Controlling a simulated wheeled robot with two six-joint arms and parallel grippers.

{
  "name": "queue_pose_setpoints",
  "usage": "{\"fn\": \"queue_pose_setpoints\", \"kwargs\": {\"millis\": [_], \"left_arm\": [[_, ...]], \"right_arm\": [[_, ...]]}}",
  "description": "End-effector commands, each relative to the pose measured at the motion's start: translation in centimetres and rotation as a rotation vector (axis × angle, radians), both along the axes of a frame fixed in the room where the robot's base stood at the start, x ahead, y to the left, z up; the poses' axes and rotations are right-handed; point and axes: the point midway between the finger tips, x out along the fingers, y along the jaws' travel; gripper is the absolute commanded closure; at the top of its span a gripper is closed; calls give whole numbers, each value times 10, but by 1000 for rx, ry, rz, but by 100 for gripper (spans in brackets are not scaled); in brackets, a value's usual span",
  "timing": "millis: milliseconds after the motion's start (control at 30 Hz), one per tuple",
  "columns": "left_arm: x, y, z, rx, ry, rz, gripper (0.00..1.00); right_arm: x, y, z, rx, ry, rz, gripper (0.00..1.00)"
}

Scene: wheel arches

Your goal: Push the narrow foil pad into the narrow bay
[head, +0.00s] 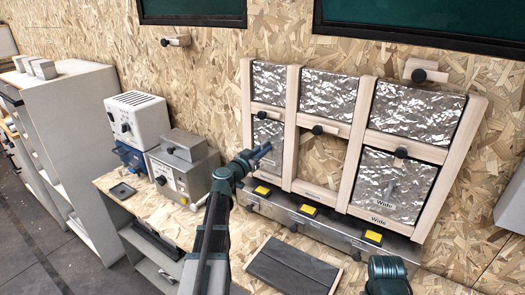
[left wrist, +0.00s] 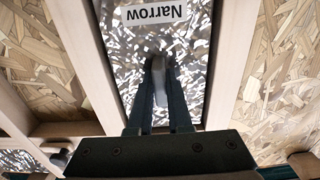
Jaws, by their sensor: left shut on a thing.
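The narrow foil pad (head: 268,130) is silver and crinkled, upright at the lower left of the wooden frame, within the narrow bay (head: 290,150). In the left wrist view the pad (left wrist: 193,60) carries a "Narrow" label and lies between two wooden uprights. A dark line runs along its left edge; I cannot tell how deep it sits. My left gripper (head: 263,151) is in front of the pad. In the left wrist view its fingers (left wrist: 158,64) are shut on a grey tab at the pad's face. My right gripper's fingers are not in view.
A wide foil pad (head: 394,185) fills the lower right bay; the middle lower bay (head: 318,158) shows bare board. More foil pads sit above. A grey ledge with yellow labels (head: 309,210) runs below. Instrument boxes (head: 180,168) stand left; a dark panel (head: 292,268) lies on the bench.

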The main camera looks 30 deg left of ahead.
Motion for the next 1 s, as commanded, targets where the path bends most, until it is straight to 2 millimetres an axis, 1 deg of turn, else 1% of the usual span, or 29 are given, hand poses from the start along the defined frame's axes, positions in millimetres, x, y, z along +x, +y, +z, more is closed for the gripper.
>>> {"fn": "queue_pose_setpoints", "kwargs": {"millis": [67,100,267,567,667,767,1000], "left_arm": [[3,0,0,0,0,0,100],[2,0,0,0,0,0,78],[2,0,0,0,0,0,49],[1,0,0,0,0,0,48],[-7,0,0,0,0,1,48],[-23,1,0,0,0,3,48],[-77,5,0,0,0,4,48]], "right_arm": [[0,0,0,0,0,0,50],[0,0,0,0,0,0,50],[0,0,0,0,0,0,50],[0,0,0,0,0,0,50],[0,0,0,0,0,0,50],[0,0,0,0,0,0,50],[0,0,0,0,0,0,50]]}}
